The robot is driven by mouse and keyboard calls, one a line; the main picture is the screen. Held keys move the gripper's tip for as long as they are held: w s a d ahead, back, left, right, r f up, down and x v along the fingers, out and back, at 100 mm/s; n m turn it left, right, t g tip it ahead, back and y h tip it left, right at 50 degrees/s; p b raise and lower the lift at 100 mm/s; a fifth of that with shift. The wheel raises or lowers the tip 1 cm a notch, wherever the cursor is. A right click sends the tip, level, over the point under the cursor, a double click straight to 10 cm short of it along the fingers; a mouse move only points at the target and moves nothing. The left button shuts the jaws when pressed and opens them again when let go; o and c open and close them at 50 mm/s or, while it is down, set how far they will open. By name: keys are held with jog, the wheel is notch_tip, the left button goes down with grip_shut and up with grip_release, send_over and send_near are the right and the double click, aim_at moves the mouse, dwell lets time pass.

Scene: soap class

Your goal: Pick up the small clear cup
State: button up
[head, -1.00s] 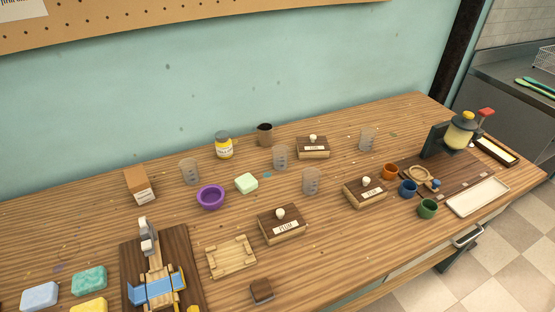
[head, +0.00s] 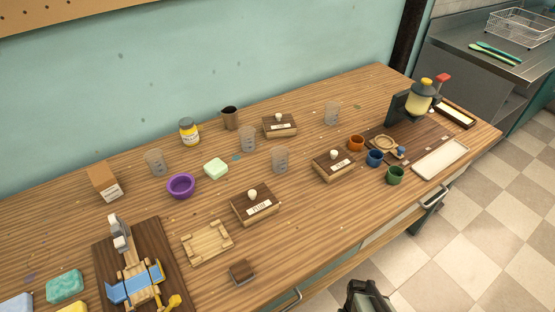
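Several small clear cups stand upright on the wooden table. One clear cup (head: 155,162) is at the left near the cardboard box, a second clear cup (head: 248,138) is near the middle, and a third clear cup (head: 280,160) is just in front and right of it. Another clear cup (head: 332,113) stands at the back right. They look alike in size. My gripper (head: 366,296) shows only in part at the bottom edge, off the table's front and far from the cups. Its fingers cannot be made out.
A press-like device (head: 412,105) stands at the right.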

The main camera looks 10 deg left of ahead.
dwell(0.4)
jog(key=o, duration=0.9)
jog(key=shift+o, duration=0.2)
